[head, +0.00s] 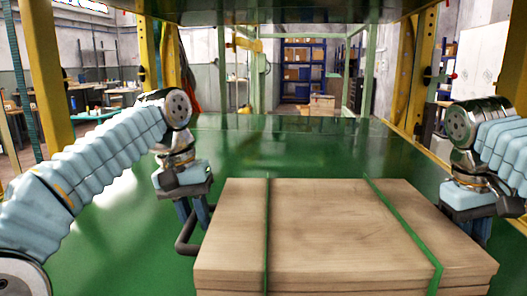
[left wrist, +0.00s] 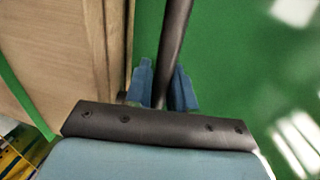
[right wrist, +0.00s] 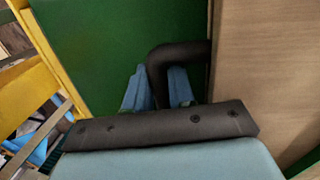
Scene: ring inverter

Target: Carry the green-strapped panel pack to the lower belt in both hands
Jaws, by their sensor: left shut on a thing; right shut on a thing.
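The panel pack (head: 320,225) is a stack of light wooden boards with two green straps (head: 397,222), at the near middle of the head view. A dark bar handle (head: 186,238) sticks out from its left side. My left gripper (head: 190,214) is shut on that handle; the left wrist view shows the bar (left wrist: 173,45) between the blue fingers. My right gripper (head: 478,228) is at the pack's right side. In the right wrist view it is shut on a dark bent handle (right wrist: 160,68) beside the boards. Whether the pack touches the surface below is hidden.
A glossy green surface (head: 290,145) lies under and beyond the pack, clear of objects. Yellow posts (head: 47,75) stand at left and right, with a green overhead part (head: 300,10) above. Blue shelves with boxes (head: 302,70) stand far back.

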